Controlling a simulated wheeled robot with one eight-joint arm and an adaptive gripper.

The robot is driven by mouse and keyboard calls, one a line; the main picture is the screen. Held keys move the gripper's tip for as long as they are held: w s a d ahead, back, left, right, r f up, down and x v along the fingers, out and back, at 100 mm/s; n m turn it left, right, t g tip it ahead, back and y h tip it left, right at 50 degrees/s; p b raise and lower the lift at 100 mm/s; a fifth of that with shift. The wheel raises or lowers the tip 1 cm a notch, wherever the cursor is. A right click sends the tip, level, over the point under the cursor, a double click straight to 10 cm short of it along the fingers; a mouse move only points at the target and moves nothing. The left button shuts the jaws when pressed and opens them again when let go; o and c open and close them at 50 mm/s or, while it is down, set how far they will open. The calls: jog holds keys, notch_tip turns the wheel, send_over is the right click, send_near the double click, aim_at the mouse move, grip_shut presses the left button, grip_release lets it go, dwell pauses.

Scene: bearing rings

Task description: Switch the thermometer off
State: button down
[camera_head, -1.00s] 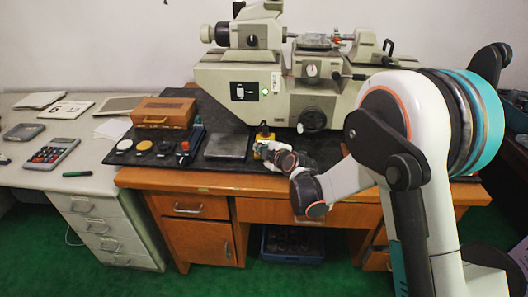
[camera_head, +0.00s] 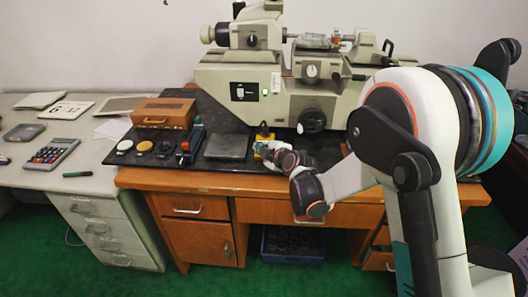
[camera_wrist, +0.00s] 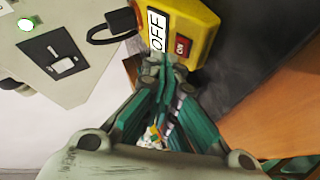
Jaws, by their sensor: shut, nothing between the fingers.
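The switch's small lettering is hard to read. In the head view the yellow box (camera_head: 263,137) stands on the dark mat in front of the big machine, partly hidden by my wrist. My gripper (camera_wrist: 165,68) is shut and empty, its tips right at the box's near edge, just below the label and switch. I cannot tell whether they touch it.
The big grey machine (camera_head: 222,76) stands behind the box; its panel with a green light (camera_wrist: 26,24) is close on the left in the wrist view. A black cable (camera_wrist: 110,32) loops beside the box. A flat grey plate (camera_head: 227,146) lies to the left on the mat.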

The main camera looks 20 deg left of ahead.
jog(key=shift+r, duration=0.15)
jog(key=s+r, duration=0.1)
jog(key=r+p, duration=0.1)
jog(key=r, duration=0.1)
jog(key=s+r+p, duration=0.1)
jog(key=r, duration=0.1)
jog(key=shift+s+d+r, duration=0.1)
jog(key=shift+s+d, duration=0.2)
dwell(2.1)
